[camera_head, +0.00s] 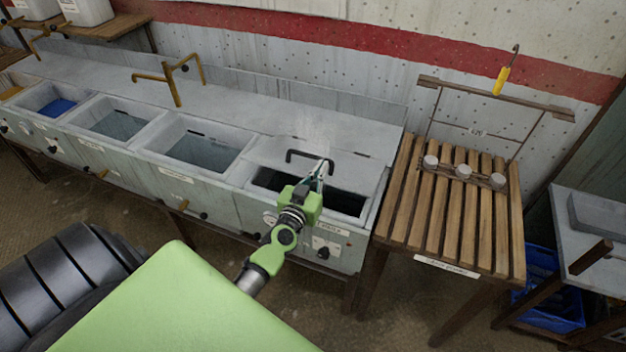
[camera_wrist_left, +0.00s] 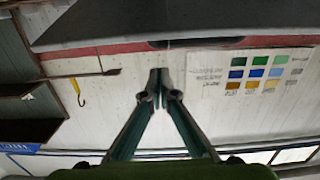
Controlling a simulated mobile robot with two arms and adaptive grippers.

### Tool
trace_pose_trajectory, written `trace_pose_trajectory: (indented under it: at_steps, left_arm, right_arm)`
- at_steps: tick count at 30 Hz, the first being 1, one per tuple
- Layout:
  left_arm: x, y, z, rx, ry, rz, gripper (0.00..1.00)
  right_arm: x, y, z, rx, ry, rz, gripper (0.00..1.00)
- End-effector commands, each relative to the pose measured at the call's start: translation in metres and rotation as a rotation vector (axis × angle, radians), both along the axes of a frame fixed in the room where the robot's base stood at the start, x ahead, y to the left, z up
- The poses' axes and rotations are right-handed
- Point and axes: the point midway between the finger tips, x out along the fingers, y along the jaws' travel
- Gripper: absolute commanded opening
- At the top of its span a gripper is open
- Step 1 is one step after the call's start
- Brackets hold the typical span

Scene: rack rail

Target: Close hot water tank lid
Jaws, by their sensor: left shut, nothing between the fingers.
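The hot water tank (camera_head: 345,243) is the right-end basin of the long grey sink unit. Its grey lid (camera_head: 270,153) is partly raised, with a black handle (camera_head: 292,154) on it and a dark gap (camera_head: 345,201) showing below its front edge. My left gripper (camera_head: 323,168) is at the lid by the handle, shut with nothing held; whether it touches the lid is not clear. In the left wrist view the closed fingers (camera_wrist_left: 160,85) point at the wall, and a dark grey slab (camera_wrist_left: 180,20), which looks like the lid, lies across the top. My right gripper is not seen.
Open basins (camera_head: 200,145) with brass taps (camera_head: 178,85) lie left of the tank. A slatted wooden table (camera_head: 445,215) with a metal rack (camera_head: 495,180) stands close on the right. A colour chart (camera_wrist_left: 260,70) is on the wall.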

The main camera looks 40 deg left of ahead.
Motion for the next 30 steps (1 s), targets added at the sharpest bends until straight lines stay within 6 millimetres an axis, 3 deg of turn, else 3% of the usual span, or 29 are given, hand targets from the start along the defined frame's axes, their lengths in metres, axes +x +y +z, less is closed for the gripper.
trace_pose_trajectory:
  at_steps: [1, 3, 7, 23, 30]
  left_arm:
    - [0.011, 0.003, 0.001, 0.002, -0.001, 0.001, 0.0]
    - [0.0, 0.001, -0.021, 0.005, 0.005, -0.002, 0.0]
    - [-0.005, -0.001, -0.032, 0.006, 0.002, -0.001, 0.0]
    - [-0.009, -0.002, -0.038, 0.002, -0.001, 0.0, 0.0]
    - [-0.012, -0.002, -0.056, 0.012, -0.033, 0.003, 0.0]
  right_arm:
    - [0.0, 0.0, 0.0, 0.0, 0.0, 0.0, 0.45]
    - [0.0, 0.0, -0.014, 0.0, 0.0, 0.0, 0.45]
    - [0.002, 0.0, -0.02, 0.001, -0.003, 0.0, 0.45]
    - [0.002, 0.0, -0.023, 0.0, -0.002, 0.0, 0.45]
    - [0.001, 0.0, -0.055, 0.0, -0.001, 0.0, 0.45]
